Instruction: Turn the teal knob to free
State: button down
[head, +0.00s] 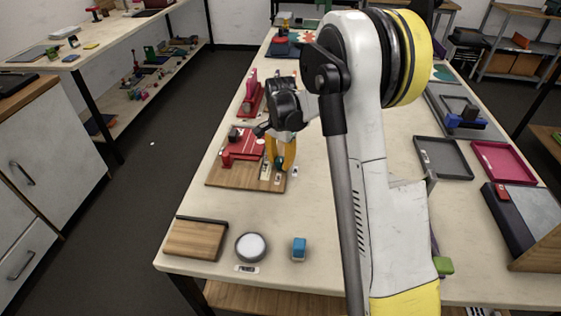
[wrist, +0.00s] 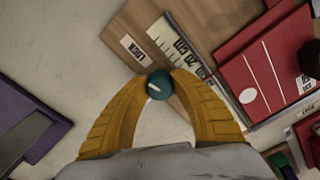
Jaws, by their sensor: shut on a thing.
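The teal knob (wrist: 160,85) shows in the wrist view as a round cap with a pale pointer mark, at the edge of a wooden board (wrist: 130,57). My gripper (wrist: 159,82) has its two yellow fingers closed around the knob, one tip on each side. A label reading LOCK (wrist: 135,50) lies on the board up and left of the knob. A second label by the scale, right of the knob, is partly hidden by a finger and I cannot read it. In the head view my gripper (head: 279,165) is over the right edge of the wooden board (head: 225,176).
A red device (wrist: 262,80) stands on the board, beside a printed ruler strip (wrist: 182,50). Grey (head: 442,158) and pink trays lie right.

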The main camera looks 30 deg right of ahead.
aim_at(281, 159)
jog(key=n, duration=1.1)
jog(key=shift+n, duration=2.1)
jog(key=c, duration=1.1)
grip_release()
notch_tip(281, 159, up, 12)
jog(key=shift+r, duration=0.1)
